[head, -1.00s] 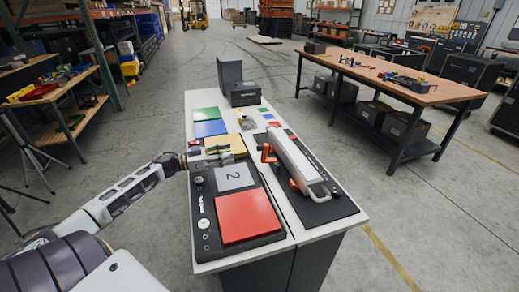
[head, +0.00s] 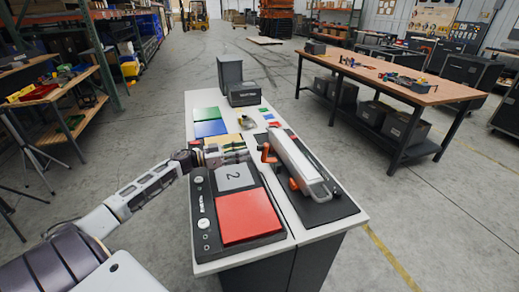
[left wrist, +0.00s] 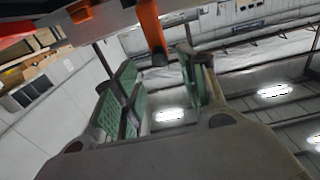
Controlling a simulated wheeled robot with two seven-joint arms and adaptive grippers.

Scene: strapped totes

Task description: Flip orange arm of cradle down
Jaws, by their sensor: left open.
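The cradle is a dark base (head: 333,209) on the right half of the white table, with a long white-grey body (head: 296,163) lying along it. The orange arm (head: 267,154) stands up on the body's left side near its far end. An orange piece also hangs down in the left wrist view (left wrist: 151,27), beyond the fingers. My left gripper (head: 240,152) is left of the orange arm in the head view, apart from it. Its green-padded fingers (left wrist: 163,92) are spread, with nothing between them. My right gripper is in neither view.
A black board with a red panel (head: 248,216) and a grey plate marked 2 (head: 236,177) lies below my left gripper. Green and blue panels (head: 209,121) and a dark box (head: 243,93) are farther back. A wooden workbench (head: 400,79) stands apart to the right.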

